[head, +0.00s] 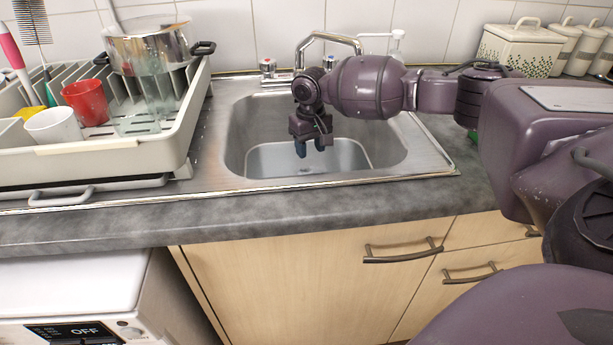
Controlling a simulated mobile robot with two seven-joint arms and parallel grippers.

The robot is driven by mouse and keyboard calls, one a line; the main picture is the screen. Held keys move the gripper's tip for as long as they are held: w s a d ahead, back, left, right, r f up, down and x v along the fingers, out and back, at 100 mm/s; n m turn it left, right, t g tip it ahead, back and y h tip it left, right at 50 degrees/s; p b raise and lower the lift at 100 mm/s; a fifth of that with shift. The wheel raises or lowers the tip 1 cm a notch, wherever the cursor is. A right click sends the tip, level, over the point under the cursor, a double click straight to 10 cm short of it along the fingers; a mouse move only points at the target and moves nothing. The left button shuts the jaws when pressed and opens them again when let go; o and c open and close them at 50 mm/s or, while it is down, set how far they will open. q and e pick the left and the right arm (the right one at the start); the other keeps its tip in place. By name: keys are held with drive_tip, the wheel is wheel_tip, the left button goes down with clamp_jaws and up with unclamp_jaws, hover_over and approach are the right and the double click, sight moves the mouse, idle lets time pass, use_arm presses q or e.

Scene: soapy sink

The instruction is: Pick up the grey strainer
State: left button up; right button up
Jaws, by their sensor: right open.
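My right gripper (311,149) hangs over the steel sink (240,125), pointing down, with its fingers apart and nothing visible between them. I cannot clearly make out a grey strainer. A small dark round mark shows low in the sink, just below the fingers, and it is too small to tell whether it is the strainer or the drain. The gripper and forearm hide part of the sink's back and middle. My left gripper is not in view.
A faucet (330,38) rises behind the sink, close to my right wrist. A dish rack (120,150) on the left holds a red cup (86,101), a white cup (54,126) and a steel pot (148,45). White canisters (515,47) stand at back right. The front counter (300,205) is clear.

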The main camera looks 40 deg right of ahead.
sight(309, 170)
drive_tip(key=f, duration=0.2)
drive_tip(key=f+b, duration=0.1)
drive_tip(key=f, duration=0.2)
drive_tip(key=f+b, duration=0.1)
drive_tip(key=f, duration=0.2)
drive_tip(key=shift+w, duration=0.3)
drive_tip(key=shift+r, duration=0.2)
clamp_jaws()
